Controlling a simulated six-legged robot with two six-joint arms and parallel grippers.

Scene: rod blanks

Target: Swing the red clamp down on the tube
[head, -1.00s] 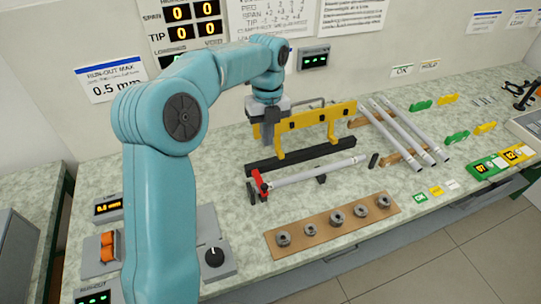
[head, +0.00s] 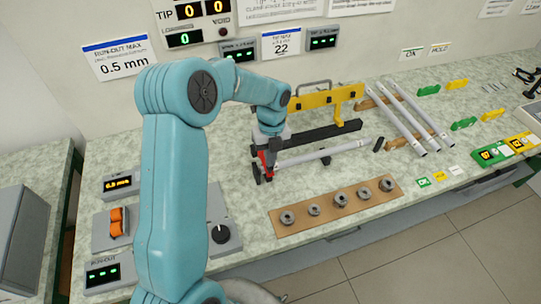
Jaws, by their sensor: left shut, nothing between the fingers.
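The red clamp (head: 266,166) stands at the left end of the light grey tube (head: 320,152). The tube lies across low dark supports in front of a long black bar. My left gripper (head: 268,147) is shut and empty, right at the top of the red clamp. It hides part of the clamp and the near end of the tube. I cannot tell whether the fingers touch the clamp, or whether the clamp lies on the tube. My right gripper is not in view.
A yellow rack (head: 318,99) on a black bar (head: 325,133) stands just behind the tube. A brown board (head: 330,207) with several metal collars lies in front. Several more tubes (head: 410,117) rest at the right. A knob box (head: 222,240) stands at the front left.

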